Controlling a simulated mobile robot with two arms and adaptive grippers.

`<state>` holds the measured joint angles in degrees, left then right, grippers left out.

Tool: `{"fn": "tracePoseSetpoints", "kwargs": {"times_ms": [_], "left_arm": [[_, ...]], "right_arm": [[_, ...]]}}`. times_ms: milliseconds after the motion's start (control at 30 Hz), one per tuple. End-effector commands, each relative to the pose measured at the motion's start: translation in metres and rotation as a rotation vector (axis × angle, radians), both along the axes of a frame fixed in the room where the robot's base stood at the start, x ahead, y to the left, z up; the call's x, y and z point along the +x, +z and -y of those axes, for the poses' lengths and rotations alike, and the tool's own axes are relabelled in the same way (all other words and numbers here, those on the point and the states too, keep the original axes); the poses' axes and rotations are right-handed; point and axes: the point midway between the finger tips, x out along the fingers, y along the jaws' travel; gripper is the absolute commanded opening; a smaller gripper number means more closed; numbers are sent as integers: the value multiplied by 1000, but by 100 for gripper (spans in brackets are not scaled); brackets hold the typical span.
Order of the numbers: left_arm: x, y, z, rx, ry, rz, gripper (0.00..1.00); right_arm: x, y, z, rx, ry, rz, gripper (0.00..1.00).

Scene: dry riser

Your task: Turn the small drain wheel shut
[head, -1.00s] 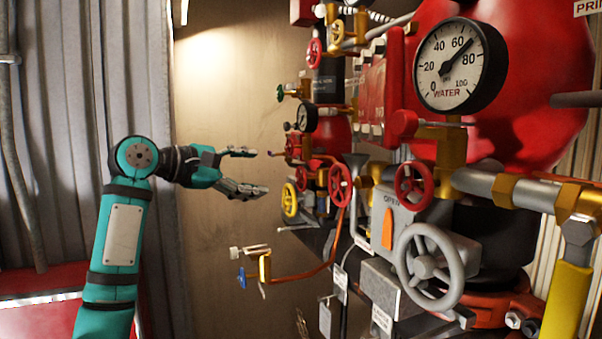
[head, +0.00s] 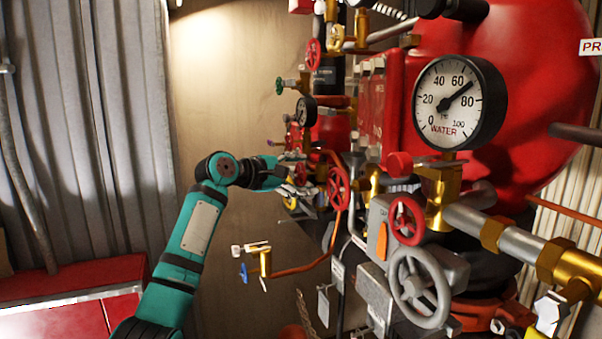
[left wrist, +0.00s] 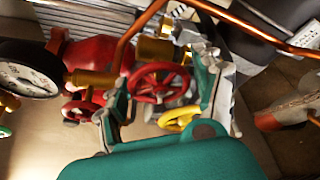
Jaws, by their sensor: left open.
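My left gripper (head: 298,175) is open at the far cluster of small valves. In the left wrist view its two fingers (left wrist: 165,88) stand on either side of a small red wheel (left wrist: 139,84). A yellow wheel (left wrist: 180,119) shows below that wheel, closer to the palm in the picture. In the head view the gripper mostly covers the yellow wheel, and a red wheel (head: 339,188) stands just right of the fingers. No readable label marks which wheel is the drain wheel. I cannot tell whether the fingers touch anything. My right gripper is not in view.
A copper pipe (left wrist: 225,19) crosses close above the fingers. A large grey handwheel (head: 419,288), a red wheel (head: 407,220) and a water gauge (head: 459,103) are nearer on the right.

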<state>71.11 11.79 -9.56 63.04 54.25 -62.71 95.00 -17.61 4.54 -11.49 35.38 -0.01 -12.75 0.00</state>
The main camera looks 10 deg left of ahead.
Motion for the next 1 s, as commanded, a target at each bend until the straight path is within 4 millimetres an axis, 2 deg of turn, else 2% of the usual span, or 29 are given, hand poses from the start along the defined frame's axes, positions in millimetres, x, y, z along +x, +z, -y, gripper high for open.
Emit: {"fn": "tracePoseSetpoints", "kwargs": {"times_ms": [67, 400, 667, 1000], "left_arm": [[0, 0, 0, 0, 0, 0, 68], [0, 0, 0, -1, 0, -1, 25], [0, -1, 0, 17, 0, 25, 25], [-1, -4, 0, 134, 0, 196, 25]], "right_arm": [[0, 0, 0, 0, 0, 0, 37], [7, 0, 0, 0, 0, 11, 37], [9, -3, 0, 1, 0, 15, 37], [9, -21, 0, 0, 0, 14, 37]]}}
